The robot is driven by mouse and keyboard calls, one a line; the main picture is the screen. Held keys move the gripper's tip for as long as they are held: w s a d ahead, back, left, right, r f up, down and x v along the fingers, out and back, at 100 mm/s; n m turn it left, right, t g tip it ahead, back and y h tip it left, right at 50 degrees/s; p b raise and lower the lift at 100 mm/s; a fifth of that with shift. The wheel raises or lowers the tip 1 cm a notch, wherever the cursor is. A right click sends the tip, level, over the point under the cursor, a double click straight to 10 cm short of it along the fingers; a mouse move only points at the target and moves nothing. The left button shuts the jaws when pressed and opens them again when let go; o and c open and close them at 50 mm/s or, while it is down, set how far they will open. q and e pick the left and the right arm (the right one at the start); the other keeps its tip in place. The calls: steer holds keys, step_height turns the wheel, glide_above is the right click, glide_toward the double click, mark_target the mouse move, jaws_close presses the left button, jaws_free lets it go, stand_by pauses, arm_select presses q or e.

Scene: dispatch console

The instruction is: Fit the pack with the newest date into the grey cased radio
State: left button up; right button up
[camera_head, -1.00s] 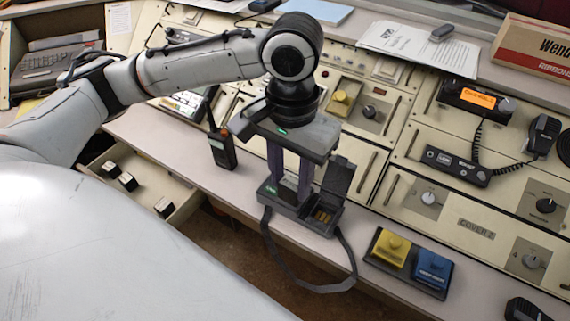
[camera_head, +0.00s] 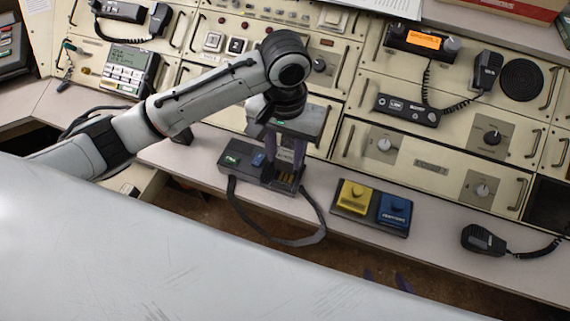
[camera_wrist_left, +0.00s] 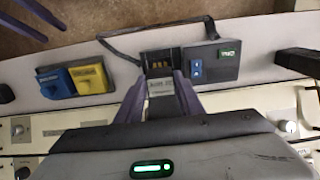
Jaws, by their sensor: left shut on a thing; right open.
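The grey cased radio (camera_head: 236,169) lies on the console ledge, with a green display, blue buttons and a carry strap. Its battery bay (camera_wrist_left: 162,60), with brass contacts, is open and also shows in the head view (camera_head: 286,180). My left gripper (camera_head: 287,160) is shut on a pack (camera_wrist_left: 161,88) and holds it close over the bay. The pack's label seems to begin "AUG"; the rest is too small to read. I cannot tell whether the pack touches the bay. My right gripper (camera_head: 388,280) is open and empty, low at the ledge's front edge.
A base with a yellow block (camera_head: 354,196) and a blue block (camera_head: 394,210) stands right of the radio. A corded microphone (camera_head: 482,239) lies further right. A drawer at the left (camera_head: 150,184) is partly hidden by my body. The strap loop hangs over the ledge edge.

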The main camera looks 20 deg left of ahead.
mark_target(285, 166)
arm_select(q)
steer(key=shift+f, duration=2.4)
steer(key=o, duration=0.9)
steer(key=shift+f, duration=0.15)
step_height(285, 166, up, 12)
steer(key=shift+r, duration=0.2)
steer(key=shift+s+f, duration=0.1)
